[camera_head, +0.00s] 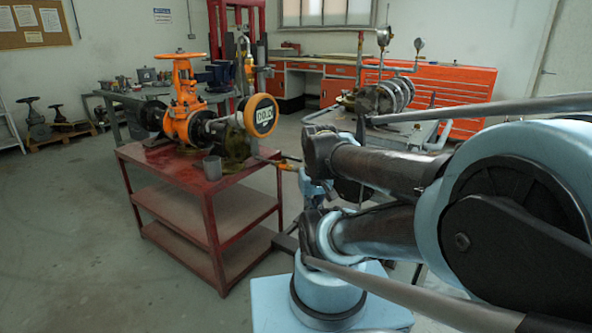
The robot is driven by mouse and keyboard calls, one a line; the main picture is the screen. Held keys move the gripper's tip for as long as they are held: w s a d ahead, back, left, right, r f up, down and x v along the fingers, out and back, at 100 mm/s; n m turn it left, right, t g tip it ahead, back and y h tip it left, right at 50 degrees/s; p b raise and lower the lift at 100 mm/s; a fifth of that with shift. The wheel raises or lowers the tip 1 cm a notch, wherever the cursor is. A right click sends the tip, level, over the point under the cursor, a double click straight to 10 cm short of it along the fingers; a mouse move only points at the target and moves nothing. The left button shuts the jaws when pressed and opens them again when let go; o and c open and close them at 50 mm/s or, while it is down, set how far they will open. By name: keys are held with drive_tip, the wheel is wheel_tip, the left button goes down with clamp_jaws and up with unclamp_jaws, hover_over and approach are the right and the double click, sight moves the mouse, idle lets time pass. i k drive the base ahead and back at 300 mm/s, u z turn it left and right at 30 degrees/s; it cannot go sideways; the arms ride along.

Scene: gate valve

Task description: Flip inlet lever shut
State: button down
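An orange gate valve (183,105) with an orange handwheel on top stands on a red cart (190,165) left of the middle. A round orange-rimmed gauge (258,116) with a digital display faces me at its right end. A thin lever with an orange handle (288,163) sticks out to the right below the gauge; I cannot tell for sure that it is the inlet lever. My arm fills the right side. Small blue and dark parts, perhaps my gripper (312,187), show close to that handle, partly hidden by my arm links. Its fingers and any contact are unclear.
A second bench with metal pipework (385,97) is behind my arm. Orange tool cabinets (445,90) line the back wall. A pallet with old valves (60,125) lies at left. The floor at front left is clear.

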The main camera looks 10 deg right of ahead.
sight(283, 157)
drive_tip(key=k, duration=0.3)
drive_tip(key=z, duration=0.8)
drive_tip(key=k, duration=1.75)
drive_tip(key=u, duration=0.5)
drive_tip(key=i, duration=1.6)
